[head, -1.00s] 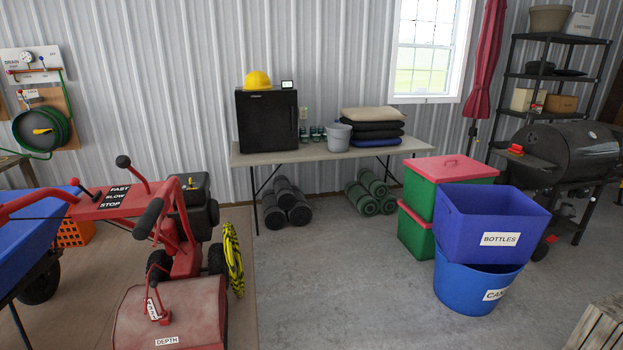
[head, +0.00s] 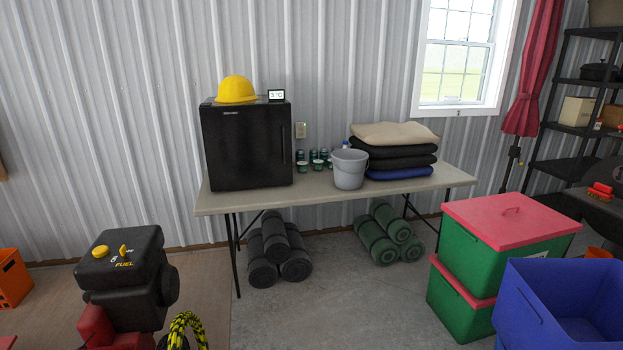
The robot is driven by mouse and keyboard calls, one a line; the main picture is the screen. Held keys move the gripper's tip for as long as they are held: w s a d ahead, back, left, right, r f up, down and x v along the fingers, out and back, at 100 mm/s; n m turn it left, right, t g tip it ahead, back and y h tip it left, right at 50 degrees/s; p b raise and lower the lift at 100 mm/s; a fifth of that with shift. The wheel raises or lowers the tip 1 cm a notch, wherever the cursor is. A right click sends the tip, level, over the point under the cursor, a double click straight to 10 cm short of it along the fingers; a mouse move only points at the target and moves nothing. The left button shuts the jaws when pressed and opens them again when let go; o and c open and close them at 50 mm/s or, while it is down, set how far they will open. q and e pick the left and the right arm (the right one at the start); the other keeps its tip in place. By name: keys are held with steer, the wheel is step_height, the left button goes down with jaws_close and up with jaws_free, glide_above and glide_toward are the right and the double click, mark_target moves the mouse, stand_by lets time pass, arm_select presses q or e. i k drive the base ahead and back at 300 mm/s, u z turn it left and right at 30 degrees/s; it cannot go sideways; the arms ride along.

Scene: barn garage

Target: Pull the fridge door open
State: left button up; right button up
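The small black fridge (head: 248,146) stands on the left end of the folding table (head: 410,187) against the metal wall. Its door faces me and looks shut. A dark vertical strip, perhaps the handle, runs along the door's right edge. A yellow hard hat (head: 236,90) and a small display (head: 276,96) sit on top of the fridge. Neither of my grippers shows in the head view.
A grey bucket (head: 349,170), small cans and stacked cushions (head: 394,150) share the table, right of the fridge. Rolled mats (head: 279,252) lie beneath. Red-lidded green bins (head: 490,245) and a blue bin (head: 565,305) stand right; a black engine (head: 125,275) stands front left. Floor between is clear.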

mark_target(247, 146)
steer(key=i, duration=2.85)
steer(key=z, duration=0.25)
